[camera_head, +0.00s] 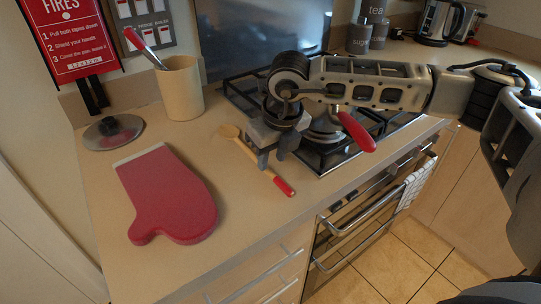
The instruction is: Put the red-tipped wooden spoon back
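The red-tipped wooden spoon (284,187) lies on the counter in front of the hob, its bowl to the upper left and its red tip to the lower right. My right gripper (273,157) reaches in from the right and points down over the spoon's handle. Its two fingers are apart, one on each side of the handle as seen from here; whether they touch it, I cannot tell. A cream utensil pot (181,92) stands at the back left with one red-handled utensil (146,48) leaning in it. My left gripper is not in view.
A red oven mitt (168,195) lies at the counter's front left, with a round lid (113,131) behind it. The black hob (325,155) is under my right arm, and a red handle (356,132) sticks out over it. The counter between mitt and spoon is clear.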

